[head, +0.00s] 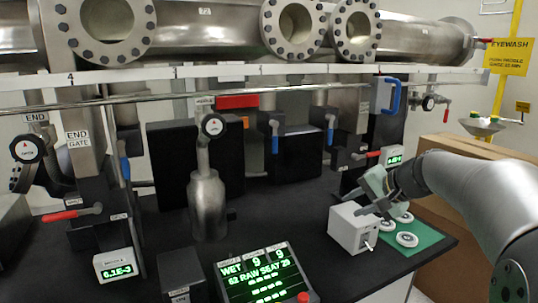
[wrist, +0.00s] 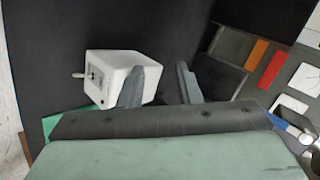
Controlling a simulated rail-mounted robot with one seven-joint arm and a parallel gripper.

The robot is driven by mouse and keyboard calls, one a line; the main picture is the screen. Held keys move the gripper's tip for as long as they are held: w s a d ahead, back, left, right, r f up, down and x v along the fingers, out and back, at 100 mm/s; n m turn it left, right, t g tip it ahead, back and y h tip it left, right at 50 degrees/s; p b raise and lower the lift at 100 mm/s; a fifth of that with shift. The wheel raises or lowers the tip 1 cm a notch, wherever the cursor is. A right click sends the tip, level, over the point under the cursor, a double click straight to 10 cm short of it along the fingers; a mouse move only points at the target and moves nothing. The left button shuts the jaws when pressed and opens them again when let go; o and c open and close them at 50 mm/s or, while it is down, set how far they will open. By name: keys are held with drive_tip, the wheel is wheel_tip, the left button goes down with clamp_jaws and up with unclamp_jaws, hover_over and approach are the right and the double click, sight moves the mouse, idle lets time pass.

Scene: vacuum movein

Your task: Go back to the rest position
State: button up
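My gripper (head: 370,203) is at the right of the bench in the head view, by the white box with a small toggle switch (head: 346,236). In the wrist view my gripper (wrist: 163,82) shows its two grey fingers apart, with bare black bench seen between them and nothing held. The white box (wrist: 112,72) is behind the left finger in that view and partly covered by it. I cannot tell whether the finger touches the box.
A green mat (head: 424,240) with white round parts (head: 407,239) lies beside the box. A green-lit display (head: 262,280), a steel bottle-shaped vessel (head: 207,205) and a gauge box (head: 115,264) stand on the bench. Large flanged pipes (head: 205,38) run behind. A cardboard box (head: 440,145) is at right.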

drive_tip(key=s+a+f+n+g+h+p, duration=0.2)
drive_tip(key=s+a+f+n+g+p, duration=0.15)
drive_tip(key=s+a, duration=0.6)
drive_tip(key=s+f+n+g+h+p, duration=0.1)
drive_tip(key=s+f+n+g+p, duration=0.1)
drive_tip(key=s, duration=0.8)
drive_tip(key=s+d+f+n+g+h+p, duration=0.1)
drive_tip(key=s+f+n+h+p, duration=0.1)
drive_tip(key=s, duration=0.9)
drive_tip(key=shift+d+f+n+g+h+p, duration=0.15)
drive_tip(key=shift+f+n+g+h+p, duration=0.25)
drive_tip(key=shift+p, duration=0.35)
